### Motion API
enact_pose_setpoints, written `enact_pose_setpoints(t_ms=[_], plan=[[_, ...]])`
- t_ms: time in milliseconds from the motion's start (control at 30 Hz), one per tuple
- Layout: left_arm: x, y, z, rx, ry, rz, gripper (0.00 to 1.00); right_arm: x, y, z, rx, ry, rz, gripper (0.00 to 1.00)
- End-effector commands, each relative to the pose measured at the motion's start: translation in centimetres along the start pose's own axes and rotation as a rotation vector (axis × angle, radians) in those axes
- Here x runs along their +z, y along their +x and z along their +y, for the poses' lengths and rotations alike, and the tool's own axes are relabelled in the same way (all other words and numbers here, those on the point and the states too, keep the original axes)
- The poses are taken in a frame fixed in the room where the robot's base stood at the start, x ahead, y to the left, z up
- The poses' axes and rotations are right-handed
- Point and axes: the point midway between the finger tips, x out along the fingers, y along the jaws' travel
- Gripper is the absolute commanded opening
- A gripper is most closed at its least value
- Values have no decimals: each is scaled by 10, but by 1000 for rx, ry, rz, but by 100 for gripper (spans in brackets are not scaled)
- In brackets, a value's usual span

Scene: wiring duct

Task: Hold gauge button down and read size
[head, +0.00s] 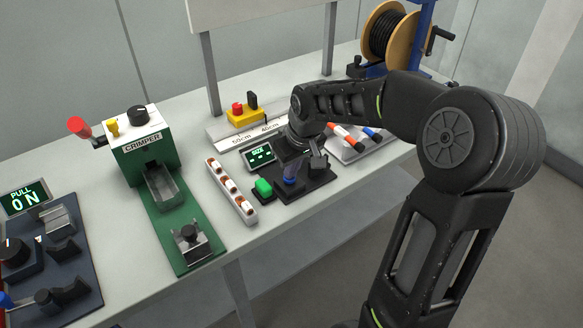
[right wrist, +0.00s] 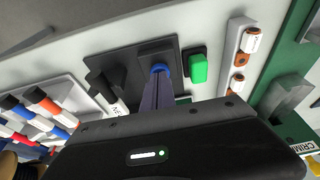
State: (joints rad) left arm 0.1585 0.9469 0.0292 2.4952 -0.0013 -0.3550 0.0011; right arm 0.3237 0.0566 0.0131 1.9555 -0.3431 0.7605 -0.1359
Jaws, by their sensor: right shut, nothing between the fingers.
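The gauge is a dark plate (head: 312,184) on the bench with a small screen (head: 260,154) headed SIZE; its green marks are too small to read surely. A blue button (right wrist: 160,68) sits on a raised black block of the plate. My right gripper (right wrist: 157,88) is shut and empty, its fingertips at the blue button, seemingly against it; I cannot tell how far the button is pressed. In the head view the blue part (head: 290,180) shows below my right wrist. A black clamp-like part (head: 318,160) stands beside it. My left gripper is out of view.
A green button (head: 263,187) and a white strip with orange-brown holders (head: 230,188) lie left of the gauge. A green crimper (head: 143,150) stands farther left. A cable spool (head: 388,32) stands behind.

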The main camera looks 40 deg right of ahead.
Motion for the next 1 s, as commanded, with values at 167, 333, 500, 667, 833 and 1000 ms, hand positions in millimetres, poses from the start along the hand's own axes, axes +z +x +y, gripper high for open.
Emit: enact_pose_setpoints(t_ms=[167,333,500,667,833,1000], plan=[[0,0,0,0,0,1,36,4,5,-1,-3,1,-10,0],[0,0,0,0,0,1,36,4,5,-1,-4,1,-13,0],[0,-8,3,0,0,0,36,0,-5,-1,-4,1,-13,0],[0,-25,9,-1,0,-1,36,-13,-28,-2,-2,-1,-4,0],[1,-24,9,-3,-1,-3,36,-19,-56,-1,1,0,6,0],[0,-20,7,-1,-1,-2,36,-20,-94,-1,1,-1,6,0]])
